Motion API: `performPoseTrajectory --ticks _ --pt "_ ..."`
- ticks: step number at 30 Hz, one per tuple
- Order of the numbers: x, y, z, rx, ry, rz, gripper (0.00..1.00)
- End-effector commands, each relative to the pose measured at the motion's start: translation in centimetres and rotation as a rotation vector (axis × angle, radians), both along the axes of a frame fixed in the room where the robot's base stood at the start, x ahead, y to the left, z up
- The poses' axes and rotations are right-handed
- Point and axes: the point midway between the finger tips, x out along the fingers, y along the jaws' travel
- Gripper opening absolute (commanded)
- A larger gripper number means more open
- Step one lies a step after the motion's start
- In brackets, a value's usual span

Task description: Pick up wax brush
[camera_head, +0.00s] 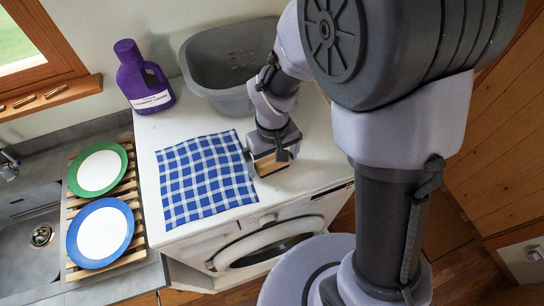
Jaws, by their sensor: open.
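A small tan, wood-coloured block (268,166), which may be the wax brush, shows at the right edge of the blue checked cloth, on the white top of the washing machine. My gripper (274,156) points down right over this block. Its jaws are open, with dark finger parts close around or beside the block. I cannot tell whether they touch it. The gripper and wrist hide part of the block, and no bristles can be made out.
A blue-white checked cloth (205,178) lies left of my gripper. A grey basin (215,88) and a purple bottle (143,82) stand behind. Two plates (100,171) (101,234) rest on a slatted wooden rack (133,198) beside the sink (30,262).

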Motion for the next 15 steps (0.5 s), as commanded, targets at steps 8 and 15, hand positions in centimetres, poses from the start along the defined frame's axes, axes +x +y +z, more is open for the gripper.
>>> performPoseTrajectory --ticks 8,15 --pt "0.03 0.01 -0.14 0.0 -0.001 -0.001 0.9" --pt "0.04 0.01 -0.12 0.0 -0.001 -0.001 0.46"
